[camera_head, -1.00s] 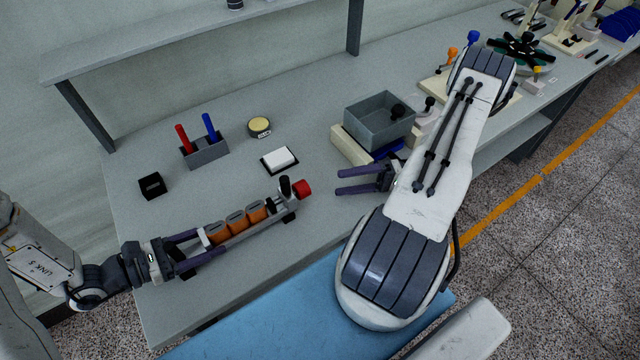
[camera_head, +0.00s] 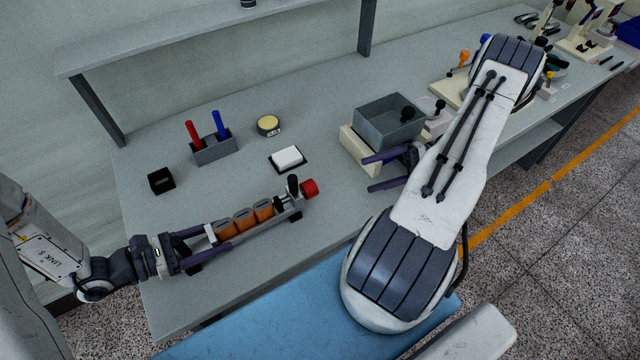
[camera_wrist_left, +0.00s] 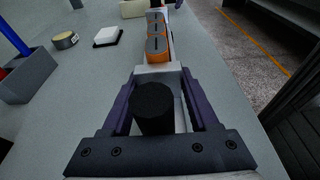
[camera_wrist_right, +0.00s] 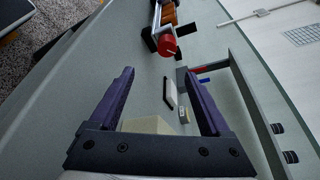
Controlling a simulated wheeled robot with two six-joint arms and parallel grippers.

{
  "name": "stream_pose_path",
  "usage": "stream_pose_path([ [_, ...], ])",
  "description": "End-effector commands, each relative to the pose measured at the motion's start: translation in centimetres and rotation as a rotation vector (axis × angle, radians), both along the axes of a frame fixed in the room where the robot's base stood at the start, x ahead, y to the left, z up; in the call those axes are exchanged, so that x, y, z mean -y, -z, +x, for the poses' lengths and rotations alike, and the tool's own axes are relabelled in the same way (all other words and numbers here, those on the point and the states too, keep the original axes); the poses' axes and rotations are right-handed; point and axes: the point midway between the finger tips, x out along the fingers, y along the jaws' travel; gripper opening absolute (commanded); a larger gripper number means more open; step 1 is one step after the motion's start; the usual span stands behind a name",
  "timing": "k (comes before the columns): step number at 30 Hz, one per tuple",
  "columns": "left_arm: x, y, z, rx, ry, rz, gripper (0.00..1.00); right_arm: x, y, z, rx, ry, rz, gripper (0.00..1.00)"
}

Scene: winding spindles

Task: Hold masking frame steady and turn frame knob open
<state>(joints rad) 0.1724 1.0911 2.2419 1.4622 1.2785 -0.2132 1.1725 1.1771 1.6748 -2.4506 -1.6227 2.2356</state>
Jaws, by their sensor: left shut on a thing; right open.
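The masking frame (camera_head: 278,212) lies on the bench, a grey bar with several orange-brown pieces (camera_head: 243,220) along it. A red knob (camera_head: 310,188) is at its right end, beside a black upright post (camera_head: 293,185). My left gripper (camera_head: 207,242) is shut on the frame's left end; its fingers lie along both sides in the left wrist view (camera_wrist_left: 158,85). My right gripper (camera_head: 372,172) is open and empty, to the right of the red knob and apart from it. The right wrist view shows the red knob (camera_wrist_right: 167,46) beyond the open fingers (camera_wrist_right: 158,85).
A grey bin (camera_head: 388,122) and a cream block (camera_head: 358,150) stand close behind my right gripper. A white pad (camera_head: 287,157), a yellow-topped tin (camera_head: 268,124), a holder with red and blue sticks (camera_head: 215,150) and a black box (camera_head: 160,180) sit behind the frame.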

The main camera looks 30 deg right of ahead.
Motion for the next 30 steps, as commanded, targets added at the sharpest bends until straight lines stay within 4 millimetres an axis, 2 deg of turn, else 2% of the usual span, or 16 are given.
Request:
stream_pose_path([
  [1,0.0,2.1,-0.4,-0.01,0.009,0.041,0.29,0.6,0.3,0.1,-0.069,0.003,-0.011,0.81],
  [8,0.0,2.1,-0.4,-0.01,0.009,0.041,0.29,2.1,-0.2,0.2,-0.299,0.029,-0.024,0.81],
  [13,0.0,2.1,-0.4,-0.01,0.009,0.041,0.29,1.4,-0.3,0.4,-0.341,0.034,-0.024,0.81],
  [17,0.0,2.1,-0.4,-0.01,0.009,0.041,0.29,-0.6,-0.3,0.9,-0.341,0.032,-0.022,0.81],
  [30,0.0,2.1,-0.4,-0.01,0.009,0.041,0.29,-9.8,-0.3,3.3,-0.34,0.03,-0.024,0.81],
])
